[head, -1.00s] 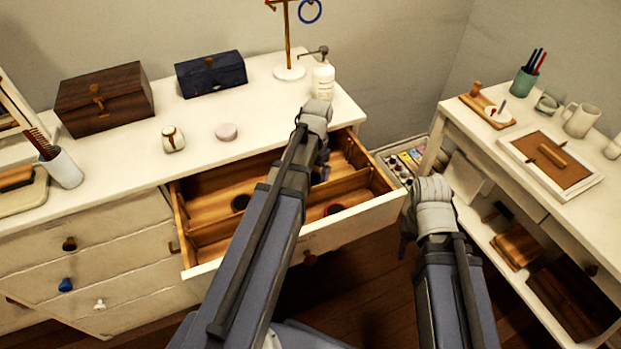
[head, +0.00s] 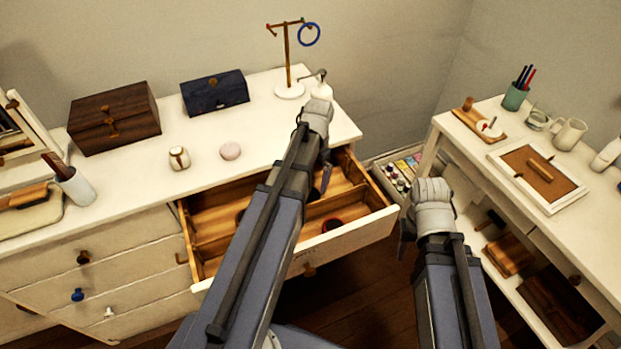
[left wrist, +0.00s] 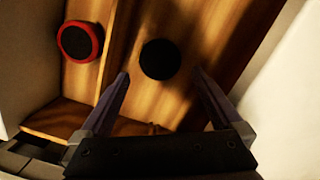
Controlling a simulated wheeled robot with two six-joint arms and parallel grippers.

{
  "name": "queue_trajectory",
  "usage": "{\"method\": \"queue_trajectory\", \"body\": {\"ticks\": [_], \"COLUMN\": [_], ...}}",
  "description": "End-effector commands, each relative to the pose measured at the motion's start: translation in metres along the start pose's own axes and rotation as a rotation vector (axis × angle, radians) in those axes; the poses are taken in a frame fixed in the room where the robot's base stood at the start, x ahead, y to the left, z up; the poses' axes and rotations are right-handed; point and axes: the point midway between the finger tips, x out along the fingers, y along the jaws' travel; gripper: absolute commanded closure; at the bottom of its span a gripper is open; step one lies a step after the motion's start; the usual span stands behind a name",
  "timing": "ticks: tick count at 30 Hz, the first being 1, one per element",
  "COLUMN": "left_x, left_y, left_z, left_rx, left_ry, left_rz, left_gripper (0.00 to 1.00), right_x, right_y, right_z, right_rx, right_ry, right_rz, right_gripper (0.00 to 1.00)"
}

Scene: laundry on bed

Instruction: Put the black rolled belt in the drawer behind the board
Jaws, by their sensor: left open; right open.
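The black rolled belt (left wrist: 160,59) shows as a black disc in the left wrist view, on the wooden floor of the open drawer (head: 350,238). A wooden divider board (left wrist: 118,45) stands between it and a red-rimmed dark roll (left wrist: 80,42), which also shows in the head view (head: 333,225). My left gripper (left wrist: 160,75) is open, its fingers apart on either side of the disc in the picture, with nothing held. In the head view my left arm hides that spot. My right gripper (head: 405,238) is open and empty right of the drawer, partly hidden by its wrist.
Another dark round thing (head: 240,215) shows in the drawer, partly behind my left arm. The dresser top holds a brown box (head: 115,118), a blue box (head: 214,92) and a hook stand (head: 288,60). A white side table (head: 470,130) stands at right.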

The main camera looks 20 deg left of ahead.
Motion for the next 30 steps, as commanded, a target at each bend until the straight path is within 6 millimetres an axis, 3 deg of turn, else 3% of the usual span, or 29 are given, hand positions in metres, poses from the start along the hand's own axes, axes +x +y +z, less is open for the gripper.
{"method": "queue_trajectory", "body": {"ticks": [1, 3, 10, 30], "left_x": [-0.017, -0.027, -0.052, -0.054], "left_y": [0.000, 0.000, 0.000, 0.000], "left_z": [0.001, 0.001, 0.000, 0.000], "left_rx": [0.000, 0.000, 0.000, 0.000], "left_ry": [0.000, 0.000, 0.000, 0.000], "left_rz": [0.000, 0.000, 0.000, 0.000], "left_gripper": [0.00, 0.00, 0.00, 0.00], "right_x": [-0.016, -0.027, -0.051, -0.053], "right_y": [0.002, 0.003, 0.005, 0.005], "right_z": [0.001, 0.002, 0.003, 0.003], "right_rx": [0.000, 0.000, 0.000, 0.000], "right_ry": [0.000, 0.000, 0.000, 0.000], "right_rz": [0.000, 0.000, 0.000, 0.000], "right_gripper": [0.50, 0.50, 0.50, 0.50]}}
